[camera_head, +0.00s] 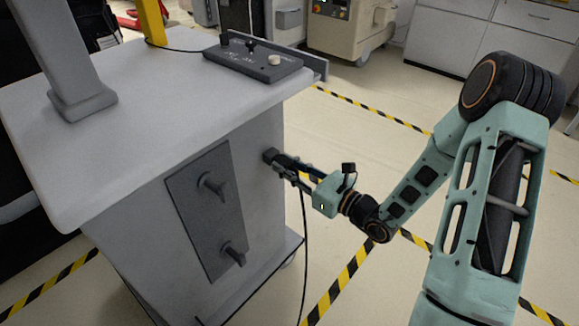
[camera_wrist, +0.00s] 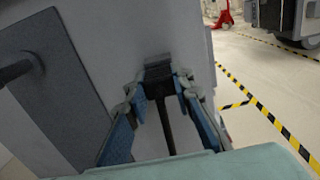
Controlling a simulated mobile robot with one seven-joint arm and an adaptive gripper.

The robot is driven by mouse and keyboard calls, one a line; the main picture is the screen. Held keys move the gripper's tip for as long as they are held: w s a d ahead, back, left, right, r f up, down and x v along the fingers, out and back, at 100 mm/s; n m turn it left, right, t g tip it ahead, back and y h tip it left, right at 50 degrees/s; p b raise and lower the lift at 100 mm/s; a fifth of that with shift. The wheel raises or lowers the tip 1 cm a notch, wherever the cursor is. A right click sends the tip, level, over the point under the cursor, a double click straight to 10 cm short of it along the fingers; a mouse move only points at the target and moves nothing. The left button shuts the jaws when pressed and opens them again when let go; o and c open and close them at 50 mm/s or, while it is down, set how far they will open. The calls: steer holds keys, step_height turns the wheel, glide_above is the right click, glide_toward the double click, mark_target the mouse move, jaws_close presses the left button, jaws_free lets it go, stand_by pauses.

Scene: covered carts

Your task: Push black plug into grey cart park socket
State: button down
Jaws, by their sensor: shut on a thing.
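The grey cart (camera_head: 130,225) stands at the left with its side panel facing my arm. My gripper (camera_head: 284,163) is beside this panel, near its right edge, with its fingers pointing at it. It is shut on the black plug (camera_wrist: 158,72), which shows between the fingertips in the wrist view, right in front of the cart's grey wall (camera_wrist: 110,50). A black cable (camera_head: 304,225) hangs down below the gripper. The park socket cannot be told apart from the dark parts at the wall, so I cannot tell how far the plug is in.
A dark plate (camera_head: 205,205) with two black knobs is on the cart's side, left of my gripper. A control panel (camera_head: 252,60) sits on the cart top. A beige machine (camera_head: 345,28) and white cabinets (camera_head: 450,40) stand behind. The floor with striped tape is clear.

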steer(key=shift+w+a, duration=0.15)
steer(key=shift+a, duration=0.05)
steer(key=c, duration=1.6)
jaws_free()
steer(key=v, duration=1.2)
